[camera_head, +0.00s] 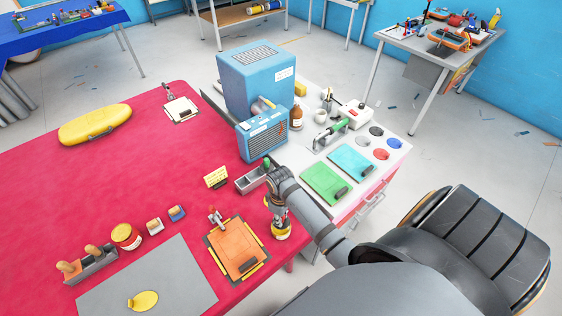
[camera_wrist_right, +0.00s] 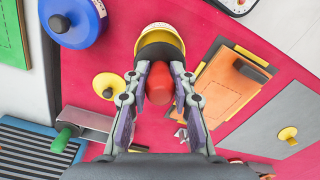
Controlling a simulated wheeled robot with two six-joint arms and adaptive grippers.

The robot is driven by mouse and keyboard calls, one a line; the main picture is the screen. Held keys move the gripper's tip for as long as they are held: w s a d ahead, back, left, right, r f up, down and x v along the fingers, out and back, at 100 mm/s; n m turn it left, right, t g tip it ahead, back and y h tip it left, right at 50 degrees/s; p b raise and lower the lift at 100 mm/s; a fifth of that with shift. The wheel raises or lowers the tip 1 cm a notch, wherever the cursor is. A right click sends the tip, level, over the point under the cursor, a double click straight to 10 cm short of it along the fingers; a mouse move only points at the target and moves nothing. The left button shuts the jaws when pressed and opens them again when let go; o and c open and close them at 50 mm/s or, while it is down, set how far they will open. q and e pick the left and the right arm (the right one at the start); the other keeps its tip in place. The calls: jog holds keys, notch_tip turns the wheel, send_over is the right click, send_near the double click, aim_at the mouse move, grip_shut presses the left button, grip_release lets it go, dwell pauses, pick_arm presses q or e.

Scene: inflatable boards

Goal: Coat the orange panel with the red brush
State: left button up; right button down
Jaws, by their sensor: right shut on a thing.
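The orange panel (camera_head: 238,255) lies flat on the red tabletop, with yellow strips along its edges and a clamp at its top left; it also shows in the right wrist view (camera_wrist_right: 218,90). My right gripper (camera_head: 279,208) is just right of the panel, above a yellow pot (camera_head: 281,231). In the right wrist view, my right gripper (camera_wrist_right: 160,88) is shut on the red handle of the brush (camera_wrist_right: 160,84). The brush's lower end is hidden, so I cannot tell whether its bristles are inside the pot (camera_wrist_right: 160,36). My left gripper is out of view.
A grey tray (camera_head: 247,184) with a green-handled tool stands above the pot. A blue machine (camera_head: 265,135) stands behind it. A grey mat (camera_head: 165,285) with a yellow disc lies left of the panel. The red tabletop (camera_head: 130,175) is clear in its middle.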

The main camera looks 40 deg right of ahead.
jog(key=shift+f, duration=0.5)
jog(key=shift+s+f, duration=0.1)
dwell(1.5)
notch_tip(320, 180, up, 2)
jog(key=shift+r, duration=2.6)
